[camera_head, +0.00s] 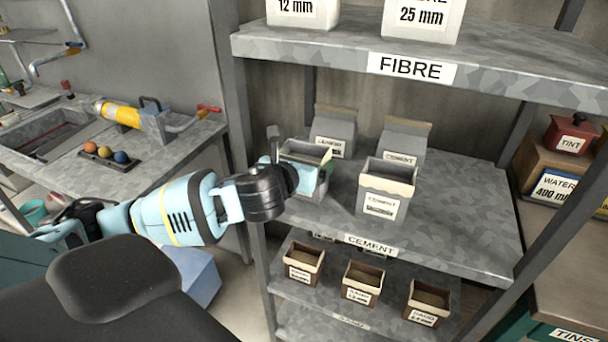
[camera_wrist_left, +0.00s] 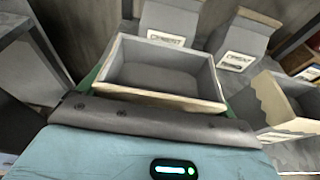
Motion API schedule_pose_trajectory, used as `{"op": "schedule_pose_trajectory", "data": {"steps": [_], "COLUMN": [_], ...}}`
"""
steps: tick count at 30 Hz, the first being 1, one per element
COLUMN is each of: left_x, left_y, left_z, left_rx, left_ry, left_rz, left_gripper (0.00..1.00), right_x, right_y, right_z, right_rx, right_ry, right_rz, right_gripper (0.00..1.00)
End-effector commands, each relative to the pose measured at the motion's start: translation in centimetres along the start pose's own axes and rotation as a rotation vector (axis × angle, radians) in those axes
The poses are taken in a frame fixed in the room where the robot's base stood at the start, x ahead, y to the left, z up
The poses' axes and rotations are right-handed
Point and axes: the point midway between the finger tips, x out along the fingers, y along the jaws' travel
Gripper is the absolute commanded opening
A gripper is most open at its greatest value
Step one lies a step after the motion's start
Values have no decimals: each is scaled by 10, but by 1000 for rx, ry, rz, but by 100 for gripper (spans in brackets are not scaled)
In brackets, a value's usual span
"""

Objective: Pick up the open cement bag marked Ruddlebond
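Two open grey cement bags stand at the front of the middle shelf; their brand names are too small to read, so I cannot tell which is Ruddlebond. My left gripper (camera_head: 297,167) is at the left open bag (camera_head: 306,151), with parts of it on either side. In the left wrist view this bag's open top (camera_wrist_left: 160,72) is straight ahead, close beyond the gripper body. Its label and base are hidden, and I cannot tell whether the fingers press on it. The right open bag (camera_head: 386,187) stands apart. My right gripper is not in view.
Two closed cement bags (camera_head: 334,133) (camera_head: 402,139) stand behind the open ones. The FIBRE shelf (camera_head: 480,69) is above. Small open boxes (camera_head: 362,283) stand on the shelf below. A metal post (camera_head: 229,90) rises at the left. The shelf's right part is clear.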

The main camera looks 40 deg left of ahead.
Motion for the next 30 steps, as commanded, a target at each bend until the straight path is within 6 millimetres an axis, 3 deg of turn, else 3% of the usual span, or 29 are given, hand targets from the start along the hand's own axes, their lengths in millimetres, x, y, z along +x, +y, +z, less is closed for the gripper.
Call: {"op": "schedule_pose_trajectory", "data": {"steps": [1, 6, 18, 30], "left_x": [0, 0, -1, -7], "left_y": [0, 0, 0, 0], "left_z": [0, 2, 5, 26], "left_rx": [0, -1, -1, -2], "left_ry": [0, -5, -6, -8], "left_rz": [0, 0, 0, 0], "left_gripper": [66, 47, 47, 47], "right_x": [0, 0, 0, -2], "right_y": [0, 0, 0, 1], "right_z": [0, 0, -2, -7], "right_rx": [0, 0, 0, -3], "right_ry": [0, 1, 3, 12], "right_rz": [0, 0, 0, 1], "right_gripper": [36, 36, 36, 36]}}
